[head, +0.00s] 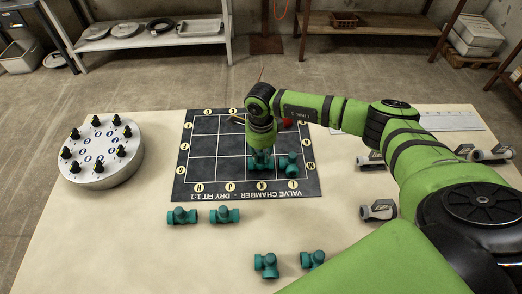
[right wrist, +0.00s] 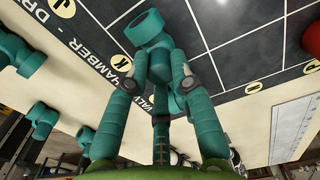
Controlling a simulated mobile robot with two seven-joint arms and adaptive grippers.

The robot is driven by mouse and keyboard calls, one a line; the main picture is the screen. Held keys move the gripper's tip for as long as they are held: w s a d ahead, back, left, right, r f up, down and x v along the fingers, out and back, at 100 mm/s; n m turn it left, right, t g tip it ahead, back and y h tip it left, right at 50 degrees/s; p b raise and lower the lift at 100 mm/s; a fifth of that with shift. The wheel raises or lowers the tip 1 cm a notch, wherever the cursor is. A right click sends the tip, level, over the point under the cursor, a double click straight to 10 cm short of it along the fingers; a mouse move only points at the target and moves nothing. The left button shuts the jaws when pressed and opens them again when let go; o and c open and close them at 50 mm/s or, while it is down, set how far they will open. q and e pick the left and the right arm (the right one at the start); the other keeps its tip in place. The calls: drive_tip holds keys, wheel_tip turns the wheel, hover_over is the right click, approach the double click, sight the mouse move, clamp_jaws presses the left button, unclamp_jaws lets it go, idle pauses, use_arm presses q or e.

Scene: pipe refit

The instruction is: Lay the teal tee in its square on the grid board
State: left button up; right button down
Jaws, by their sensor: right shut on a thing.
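My right gripper (head: 262,150) points down over the bottom row of the dark grid board (head: 203,170), above the column marked K. It is shut on a teal tee (head: 260,163). In the right wrist view this tee (right wrist: 150,30) sits between the fingertips, one round open end showing. I cannot tell whether it touches the board. A second teal tee (head: 289,163) lies in the square to its right, in column L. My left gripper is not in view.
Several teal tees (head: 224,215) lie on the table in front of the board. A round grey flange with black knobs (head: 101,152) stands at the left. Grey valve parts (head: 379,209) lie at the right. A red thing (head: 288,122) is behind my gripper.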

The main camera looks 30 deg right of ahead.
sight(261, 155)
drive_tip(key=shift+f+b, duration=0.25)
drive_tip(key=shift+b, duration=0.05)
drive_tip(key=c, duration=1.1)
unclamp_jaws()
drive_tip(key=shift+o, duration=0.2)
drive_tip(key=shift+r, duration=0.1)
drive_tip(key=shift+r+p, duration=0.2)
drive_tip(key=shift+p, duration=0.1)
drive_tip(key=shift+r, duration=0.25)
wheel_tip(261, 155, up, 11)
drive_tip(key=b, duration=0.4)
drive_tip(key=shift+r, duration=0.2)
